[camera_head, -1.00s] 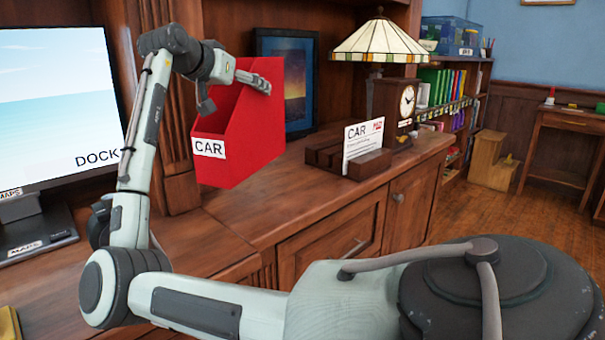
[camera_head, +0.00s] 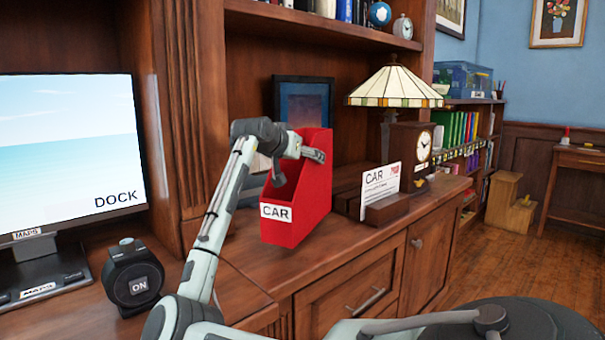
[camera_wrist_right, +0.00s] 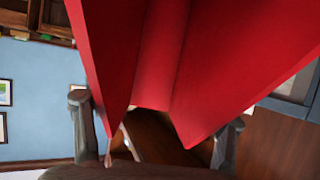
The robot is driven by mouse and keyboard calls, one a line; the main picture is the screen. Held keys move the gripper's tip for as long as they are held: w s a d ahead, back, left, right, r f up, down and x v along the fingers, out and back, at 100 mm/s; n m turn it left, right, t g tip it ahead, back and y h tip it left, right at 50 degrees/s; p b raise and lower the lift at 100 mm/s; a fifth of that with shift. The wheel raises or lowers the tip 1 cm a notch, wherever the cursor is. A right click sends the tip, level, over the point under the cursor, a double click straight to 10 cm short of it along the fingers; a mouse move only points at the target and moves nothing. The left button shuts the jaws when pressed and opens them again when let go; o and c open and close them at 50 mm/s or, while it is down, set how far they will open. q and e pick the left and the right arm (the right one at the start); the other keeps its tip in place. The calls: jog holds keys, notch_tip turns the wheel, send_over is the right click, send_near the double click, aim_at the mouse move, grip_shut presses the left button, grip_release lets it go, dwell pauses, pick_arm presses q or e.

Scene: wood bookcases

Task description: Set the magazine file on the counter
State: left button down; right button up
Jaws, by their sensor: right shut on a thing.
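The red magazine file (camera_head: 303,200) has a white label reading CAR and stands roughly upright at the counter's left part. My right gripper (camera_head: 310,152) is shut on its upper edge, reaching in from the left. In the right wrist view the file (camera_wrist_right: 165,50) fills the middle, between the two fingers (camera_wrist_right: 160,135). The file's base looks at or just above the wood counter (camera_head: 285,268); I cannot tell whether it touches. My left gripper is not in view.
A card holder (camera_head: 386,208) with a CAR card, a clock (camera_head: 412,150) and a stained-glass lamp (camera_head: 395,87) stand right of the file. A framed picture (camera_head: 303,100) is behind it. A monitor (camera_head: 65,150) and a black ON device (camera_head: 132,277) are at left.

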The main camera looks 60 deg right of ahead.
aim_at(300, 181)
jog(key=shift+f, duration=2.1)
jog(key=o, duration=1.9)
jog(key=shift+c, duration=0.2)
jog(key=v, duration=1.2)
